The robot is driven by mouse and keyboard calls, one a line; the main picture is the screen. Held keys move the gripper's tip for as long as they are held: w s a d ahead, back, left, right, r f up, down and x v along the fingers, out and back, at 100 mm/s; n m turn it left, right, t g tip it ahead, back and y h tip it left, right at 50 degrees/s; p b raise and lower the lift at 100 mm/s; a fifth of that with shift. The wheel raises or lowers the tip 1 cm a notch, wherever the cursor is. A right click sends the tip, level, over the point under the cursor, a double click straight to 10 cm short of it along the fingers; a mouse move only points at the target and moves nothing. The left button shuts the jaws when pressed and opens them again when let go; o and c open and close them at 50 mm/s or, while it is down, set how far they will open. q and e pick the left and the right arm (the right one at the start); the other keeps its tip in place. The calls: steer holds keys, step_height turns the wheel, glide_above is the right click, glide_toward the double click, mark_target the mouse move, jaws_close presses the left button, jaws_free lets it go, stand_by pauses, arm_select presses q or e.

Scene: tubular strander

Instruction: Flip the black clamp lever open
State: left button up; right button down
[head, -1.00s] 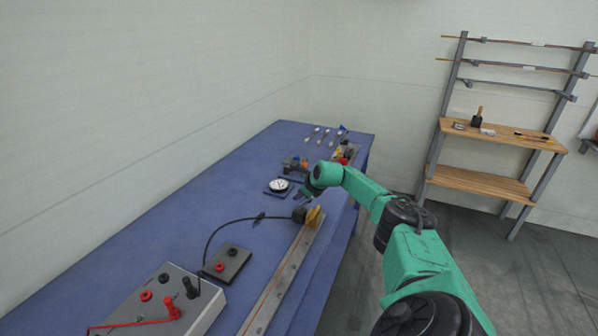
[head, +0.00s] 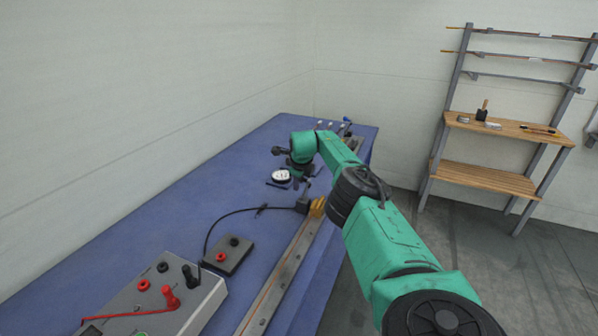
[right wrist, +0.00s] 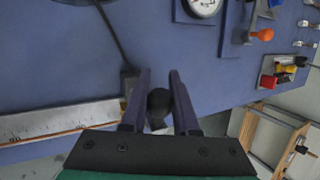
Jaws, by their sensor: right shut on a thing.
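The black clamp lever shows as a dark rounded knob (right wrist: 159,101) in the right wrist view. My right gripper (right wrist: 159,93) is shut on it, with one dark finger on each side. The lever's lower part and most of the clamp are hidden by the fingers and palm. In the head view, my right gripper (head: 305,186) is small and dark, just above a black block (head: 302,204) and a yellow piece (head: 317,207) at the far end of the metal rail (head: 284,270). The lever's angle cannot be told. My left gripper is not in view.
A black cable (head: 228,216) runs to the block. A round dial gauge (head: 281,176) lies behind it on the blue bench (head: 190,195). A terminal box (head: 160,298) and small black socket plate (head: 229,255) stand nearer. The bench's left middle is clear.

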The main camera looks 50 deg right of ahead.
steer(key=shift+f, duration=0.1)
steer(key=c, duration=0.7)
jaws_free()
steer(key=shift+o, duration=0.2)
steer(key=shift+w, duration=0.15)
steer(key=p+v, duration=0.1)
steer(key=v, duration=0.2)
steer(key=b+v, duration=0.1)
steer(key=v, duration=1)
steer(key=shift+a, duration=0.1)
